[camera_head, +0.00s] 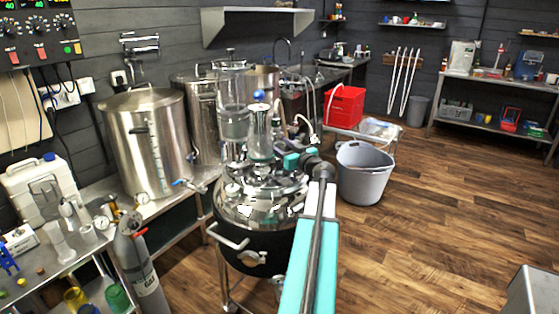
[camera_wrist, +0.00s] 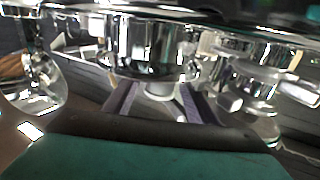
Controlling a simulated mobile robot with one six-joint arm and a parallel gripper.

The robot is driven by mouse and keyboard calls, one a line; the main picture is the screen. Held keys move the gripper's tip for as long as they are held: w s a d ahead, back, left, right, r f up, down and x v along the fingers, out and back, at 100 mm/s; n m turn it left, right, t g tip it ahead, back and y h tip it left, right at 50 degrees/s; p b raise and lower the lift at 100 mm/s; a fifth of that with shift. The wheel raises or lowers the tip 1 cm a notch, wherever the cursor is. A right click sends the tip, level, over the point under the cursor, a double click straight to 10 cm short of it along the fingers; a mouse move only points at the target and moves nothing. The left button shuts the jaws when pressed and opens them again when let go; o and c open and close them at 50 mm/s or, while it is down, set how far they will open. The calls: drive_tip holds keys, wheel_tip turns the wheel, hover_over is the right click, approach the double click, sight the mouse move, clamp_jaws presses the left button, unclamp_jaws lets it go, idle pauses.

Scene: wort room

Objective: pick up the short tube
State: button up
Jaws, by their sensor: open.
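My gripper (camera_head: 292,161) reaches over the steel lid of the black-bodied vessel (camera_head: 262,205) in the middle of the head view. In the wrist view my gripper (camera_wrist: 158,92) has its two dark fingers apart, with a shiny metal cylinder (camera_wrist: 150,45) beyond them. A small pale round piece (camera_wrist: 160,87) shows between the fingers. An upright clear tube-like piece (camera_head: 260,135) with a blue top stands on the lid, just left of my gripper. I cannot tell for sure which piece is the short tube. Nothing is visibly held.
Shiny fittings crowd the lid around my gripper. Large steel kettles (camera_head: 147,145) stand on the bench to the left. A grey bucket (camera_head: 363,175) and a red crate (camera_head: 344,106) are to the right. The wooden floor (camera_head: 430,220) is clear on the right.

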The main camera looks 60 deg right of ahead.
idle(0.4)
clamp_jaws()
drive_tip(key=shift+r, duration=0.2)
wheel_tip(320, 180, up, 18)
drive_tip(key=b, duration=0.2)
drive_tip(key=shift+f, duration=0.15)
idle(0.6)
idle(0.5)
